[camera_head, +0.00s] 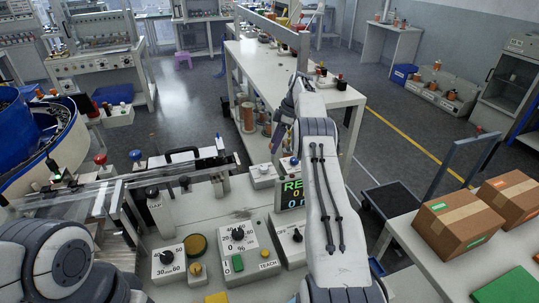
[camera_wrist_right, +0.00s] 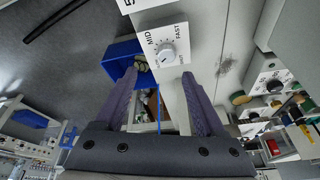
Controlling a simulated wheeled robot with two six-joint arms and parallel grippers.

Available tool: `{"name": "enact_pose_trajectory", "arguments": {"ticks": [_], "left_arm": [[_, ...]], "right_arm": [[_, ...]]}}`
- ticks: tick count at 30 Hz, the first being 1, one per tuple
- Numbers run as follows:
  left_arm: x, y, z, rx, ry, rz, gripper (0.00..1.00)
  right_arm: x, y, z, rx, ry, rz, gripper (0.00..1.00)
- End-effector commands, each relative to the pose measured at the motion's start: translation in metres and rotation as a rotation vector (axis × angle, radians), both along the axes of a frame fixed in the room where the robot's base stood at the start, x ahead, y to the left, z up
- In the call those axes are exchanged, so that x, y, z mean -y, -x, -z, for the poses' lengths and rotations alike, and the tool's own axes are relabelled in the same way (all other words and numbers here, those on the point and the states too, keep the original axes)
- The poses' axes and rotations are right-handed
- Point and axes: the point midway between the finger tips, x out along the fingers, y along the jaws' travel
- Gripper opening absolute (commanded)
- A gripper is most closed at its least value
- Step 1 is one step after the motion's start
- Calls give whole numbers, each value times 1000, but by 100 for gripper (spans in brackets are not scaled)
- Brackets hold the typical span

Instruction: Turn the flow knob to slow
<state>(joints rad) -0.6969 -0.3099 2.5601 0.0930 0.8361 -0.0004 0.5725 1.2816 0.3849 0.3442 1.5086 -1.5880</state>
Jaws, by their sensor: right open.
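In the right wrist view a white box carries a round grey knob (camera_wrist_right: 166,52) with MID and FAST printed beside it. No SLOW mark is readable, and I cannot tell where the knob points. My right gripper (camera_wrist_right: 160,78) is open, its two dark purple fingers spread below the knob in the picture. The knob lies in line with the gap between them, and I see no contact. In the head view my right arm crosses the middle, and this knob cannot be made out there. My left arm shows at the lower left, with its gripper out of view.
On the bench, a box with a black percent-scale knob (camera_head: 237,233) stands beside a dial box (camera_head: 168,263) marked 30 and 60. A green-lettered display (camera_head: 291,194) is partly behind my arm. Cardboard boxes (camera_head: 457,222) sit at right. A blue bin (camera_wrist_right: 123,58) is beside the knob box.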

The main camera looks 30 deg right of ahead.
Motion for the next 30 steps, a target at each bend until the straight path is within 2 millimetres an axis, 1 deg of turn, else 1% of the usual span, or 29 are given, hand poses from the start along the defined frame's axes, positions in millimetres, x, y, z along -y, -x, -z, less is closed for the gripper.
{"name": "enact_pose_trajectory", "arguments": {"ticks": [1,3,8,12,15,18,21,26,30], "left_arm": [[0,0,-5,0,0,0,50],[0,0,-10,0,0,0,50],[0,0,-19,0,0,0,50],[0,0,-26,0,0,0,50],[0,0,-31,0,0,0,50],[0,0,-34,0,0,0,50],[0,0,-36,0,0,0,50],[0,0,-37,0,0,0,50],[0,0,-42,0,0,0,50]], "right_arm": [[-3,-4,-3,-24,15,94,72],[-5,-8,-2,-54,44,258,72],[-13,-8,1,-79,102,640,72],[-27,3,0,-50,119,939,72],[-39,13,-2,-12,103,1116,72],[-51,24,-4,22,73,1247,72],[-59,31,-5,47,42,1331,72],[-64,35,-3,61,18,1385,72],[-62,30,12,59,17,1387,72]]}}
